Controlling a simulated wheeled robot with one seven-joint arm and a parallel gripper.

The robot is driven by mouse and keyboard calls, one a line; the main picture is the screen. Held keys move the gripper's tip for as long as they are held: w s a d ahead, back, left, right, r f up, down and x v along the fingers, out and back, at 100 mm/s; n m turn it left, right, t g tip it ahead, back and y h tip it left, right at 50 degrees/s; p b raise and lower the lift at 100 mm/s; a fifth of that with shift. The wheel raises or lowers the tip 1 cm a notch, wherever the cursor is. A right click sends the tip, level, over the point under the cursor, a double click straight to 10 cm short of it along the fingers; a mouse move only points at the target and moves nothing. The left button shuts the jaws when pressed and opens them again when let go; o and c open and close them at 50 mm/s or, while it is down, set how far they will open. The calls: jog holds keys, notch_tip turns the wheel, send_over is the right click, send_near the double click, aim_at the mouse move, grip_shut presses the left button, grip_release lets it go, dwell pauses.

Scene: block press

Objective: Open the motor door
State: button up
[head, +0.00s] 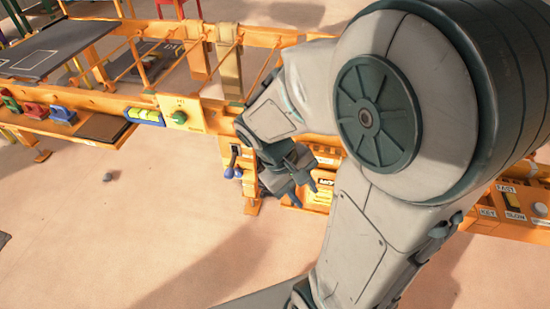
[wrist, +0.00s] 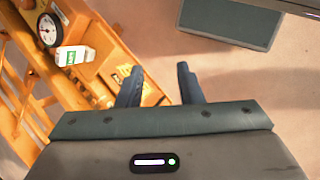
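The orange press frame (head: 215,122) runs across the head view, and my arm covers much of its right part. I cannot tell whether this part is the motor door. In the wrist view my gripper (wrist: 159,84) has its two dark fingers apart, with nothing held between them. Orange parts of the machine (wrist: 112,70) lie beyond and left of the left finger. No door edge or handle is clearly visible.
A round gauge (wrist: 47,30) and a white-green block (wrist: 73,56) are on the machine. A grey panel (wrist: 228,22) is upper right. Front floor is mostly clear.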

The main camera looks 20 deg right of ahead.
jog(key=w+d+f+n+h+b, duration=0.2)
jog(key=f+n+h+b, duration=0.1)
jog(key=f, duration=0.3)
jog(key=w+d+f+n+t+h+b, duration=0.1)
jog(key=w+d+f+n+h+b, duration=0.15)
jog(key=f+h, duration=0.2)
jog(key=w+d+f+n+h+b, duration=0.1)
jog(key=w+f+n+h+b, duration=0.2)
jog(key=f, duration=0.4)
jog(key=w+a+f+n+t+y+b, duration=0.1)
jog(key=w+a+f+n+t+b, duration=0.15)
jog(key=f+n+t, duration=0.35)
jog(key=w+a+f+n+t+y+b, duration=0.1)
jog(key=w+f+n+t+b, duration=0.25)
jog(key=f, duration=0.55)
jog(key=w+a+f+n+t+b, duration=0.1)
jog(key=w+f+n+t+b, duration=0.1)
jog(key=f+n+t, duration=0.4)
jog(key=shift+g, duration=0.55)
jog(key=b+x, duration=0.1)
jog(key=x, duration=0.3)
jog(key=b+x, duration=0.1)
jog(key=x, duration=0.3)
jog(key=f+x, duration=0.1)
jog(key=x, duration=0.4)
jog(key=shift+w+f+b, duration=0.1)
jog(key=shift+w+b, duration=0.05)
jog(key=shift+b, duration=0.25)
grip_shut()
